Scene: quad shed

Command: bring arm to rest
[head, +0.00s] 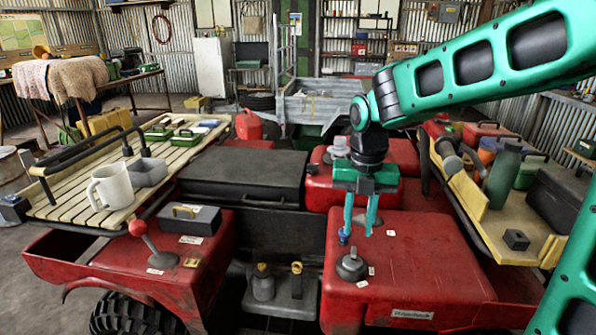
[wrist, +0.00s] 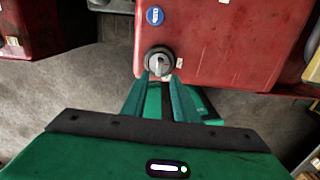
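My arm reaches in from the right in the head view, with my gripper (head: 358,229) pointing down above the red quad's body (head: 430,260). The two teal fingers are apart with nothing seen between them. In the wrist view my gripper (wrist: 159,82) also shows its fingers apart. A dark round knob with a grey top (head: 352,266) sits on the red body just below and in front of the fingertips. The knob also shows just past the fingertips in the wrist view (wrist: 159,62); I cannot tell the exact gap. A blue round cap (wrist: 155,15) lies beyond the knob.
A slatted rack (head: 90,205) on the left carries a white mug (head: 110,187), a grey tray and green cases. A yellowish tray (head: 490,225) on the right holds a green bottle (head: 502,176) and boxes. A black seat box (head: 245,180) stands left of my gripper. A trailer stands behind.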

